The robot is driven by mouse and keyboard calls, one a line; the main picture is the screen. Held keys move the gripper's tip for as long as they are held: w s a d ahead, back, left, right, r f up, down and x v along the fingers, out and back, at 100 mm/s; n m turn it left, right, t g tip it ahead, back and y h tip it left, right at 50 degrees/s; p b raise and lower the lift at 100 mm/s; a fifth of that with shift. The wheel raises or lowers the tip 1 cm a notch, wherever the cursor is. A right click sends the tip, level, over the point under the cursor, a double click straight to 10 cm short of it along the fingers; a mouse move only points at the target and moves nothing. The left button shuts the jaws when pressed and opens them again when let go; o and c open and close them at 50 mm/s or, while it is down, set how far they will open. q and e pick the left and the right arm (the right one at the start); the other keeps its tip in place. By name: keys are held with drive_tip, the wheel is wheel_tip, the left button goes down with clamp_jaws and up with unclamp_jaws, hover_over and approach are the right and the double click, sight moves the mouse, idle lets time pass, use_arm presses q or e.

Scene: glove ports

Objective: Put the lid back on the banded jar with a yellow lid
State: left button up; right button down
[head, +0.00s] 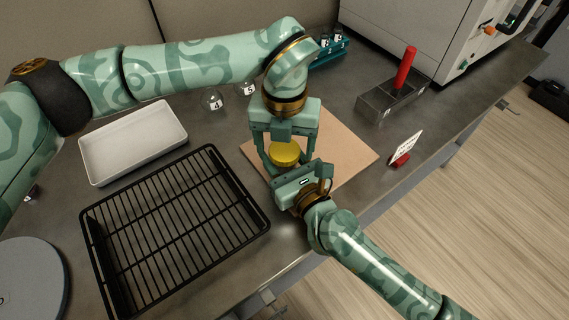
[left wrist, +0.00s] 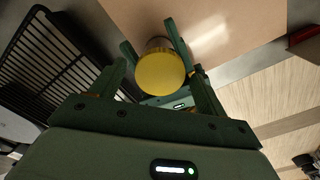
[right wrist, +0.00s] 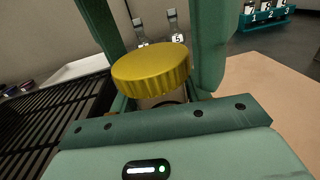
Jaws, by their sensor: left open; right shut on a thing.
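The yellow lid (head: 285,154) is over the banded jar (right wrist: 160,101), at its top. I see no clear gap between them, but cannot tell whether it is seated. My left gripper (head: 284,149) points down from above, open, with a finger on each side of the lid; the lid also shows in the left wrist view (left wrist: 160,72). My right gripper (head: 288,172) comes from the front and is shut on the jar below the lid. In the right wrist view the lid (right wrist: 152,68) stands above my right fingers. Most of the jar is hidden by the lid and grippers.
A tan board (head: 345,158) lies under the jar. A black wire rack (head: 180,225) and a white tray (head: 133,142) are to the left. Numbered vials (head: 212,100) stand behind.

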use_arm(q)
drive_tip(key=shift+r, duration=2.25)
drive_tip(key=shift+c, duration=1.2)
drive_tip(key=shift+r, duration=0.25)
drive_tip(key=shift+c, duration=0.2)
wheel_tip(320, 180, up, 3)
drive_tip(key=shift+r, duration=0.1)
drive_tip(key=shift+f, duration=4.15)
drive_tip(key=shift+c, duration=0.3)
